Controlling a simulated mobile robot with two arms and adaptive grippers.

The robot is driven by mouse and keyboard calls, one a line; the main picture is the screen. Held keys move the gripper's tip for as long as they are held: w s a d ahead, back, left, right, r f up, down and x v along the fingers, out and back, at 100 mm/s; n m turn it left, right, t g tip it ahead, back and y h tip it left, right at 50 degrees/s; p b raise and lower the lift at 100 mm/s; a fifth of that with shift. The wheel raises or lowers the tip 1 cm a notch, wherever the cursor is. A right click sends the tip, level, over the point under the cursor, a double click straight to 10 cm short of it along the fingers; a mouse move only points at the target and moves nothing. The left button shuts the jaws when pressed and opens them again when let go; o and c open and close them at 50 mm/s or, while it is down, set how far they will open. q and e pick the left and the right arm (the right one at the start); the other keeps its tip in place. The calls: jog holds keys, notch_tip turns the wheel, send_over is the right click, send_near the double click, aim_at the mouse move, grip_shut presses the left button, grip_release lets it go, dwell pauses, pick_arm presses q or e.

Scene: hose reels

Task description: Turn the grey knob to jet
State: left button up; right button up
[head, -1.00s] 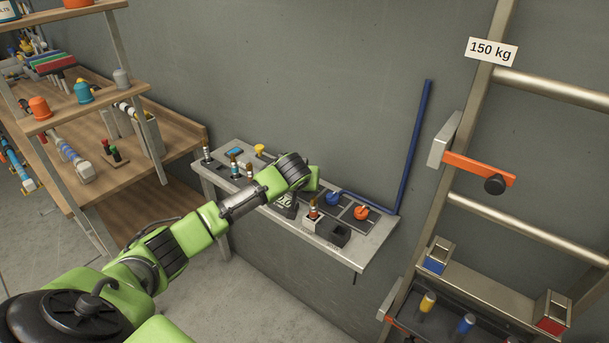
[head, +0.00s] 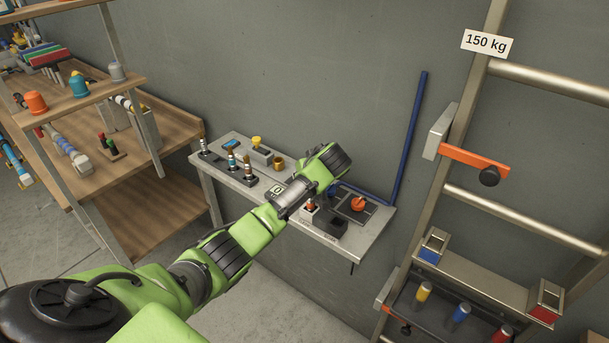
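I see no grey knob for certain. An orange-red knob (head: 358,203) sits on a dark plate on the narrow wall shelf (head: 368,238). A bit of blue shows beside my arm, where the rest of a blue knob is hidden. My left arm reaches from the lower left over the middle of this shelf and covers part of the plate. Its gripper is hidden behind the wrist, so its fingers do not show. A small grey domed piece (head: 118,71) stands on the upper wooden rack at the left; I cannot tell whether it is a knob. My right gripper is out of view.
A blue bar (head: 409,135) stands against the wall behind the shelf's right end. A metal ladder frame (head: 468,85) with an orange lever (head: 470,158) rises at the right. Switches and a yellow knob (head: 257,142) are on the shelf's left part.

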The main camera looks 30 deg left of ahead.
pick_arm(q)
jog(key=o, duration=1.1)
jog(key=v, duration=1.2)
jog(key=shift+f, duration=0.1)
